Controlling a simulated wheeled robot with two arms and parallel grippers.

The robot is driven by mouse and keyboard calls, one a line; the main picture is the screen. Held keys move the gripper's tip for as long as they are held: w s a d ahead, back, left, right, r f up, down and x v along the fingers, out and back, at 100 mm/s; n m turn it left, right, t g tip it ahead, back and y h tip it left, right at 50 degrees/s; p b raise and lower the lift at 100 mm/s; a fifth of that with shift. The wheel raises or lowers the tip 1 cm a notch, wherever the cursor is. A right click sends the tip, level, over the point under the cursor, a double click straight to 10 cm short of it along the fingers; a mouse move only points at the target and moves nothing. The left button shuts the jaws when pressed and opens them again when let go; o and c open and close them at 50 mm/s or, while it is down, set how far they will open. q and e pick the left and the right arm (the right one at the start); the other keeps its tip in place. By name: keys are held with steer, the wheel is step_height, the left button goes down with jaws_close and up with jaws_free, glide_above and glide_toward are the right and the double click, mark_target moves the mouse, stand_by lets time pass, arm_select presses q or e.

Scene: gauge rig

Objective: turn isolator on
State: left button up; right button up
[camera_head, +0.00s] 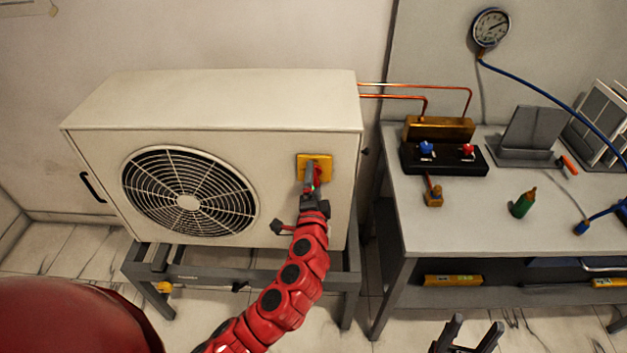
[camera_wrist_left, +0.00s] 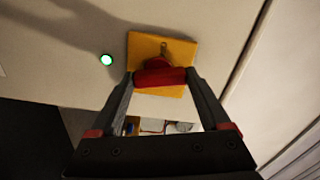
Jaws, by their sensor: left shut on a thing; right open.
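The isolator (camera_head: 324,161) is a yellow plate on the front of the white outdoor unit, right of the fan grille. In the left wrist view its yellow plate (camera_wrist_left: 144,50) carries a red handle (camera_wrist_left: 160,77). My left gripper (camera_head: 312,186) is at the isolator, and in the left wrist view its two fingers (camera_wrist_left: 160,84) are shut on the red handle from both sides. A small lit green lamp (camera_wrist_left: 106,60) sits on the panel beside the plate. My right gripper (camera_head: 470,338) is open and empty at the bottom edge, in front of the bench.
The white unit (camera_head: 210,95) stands on a grey frame. A gauge (camera_head: 491,27) with blue hose hangs on the wall.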

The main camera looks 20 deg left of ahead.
arm_select(q)
steer(key=shift+f+m, duration=0.1)
steer(key=shift+m, duration=1.5)
steer(key=o, duration=1.2)
steer(key=shift+p+v, duration=0.65)
steer(key=shift+v, duration=8.05)
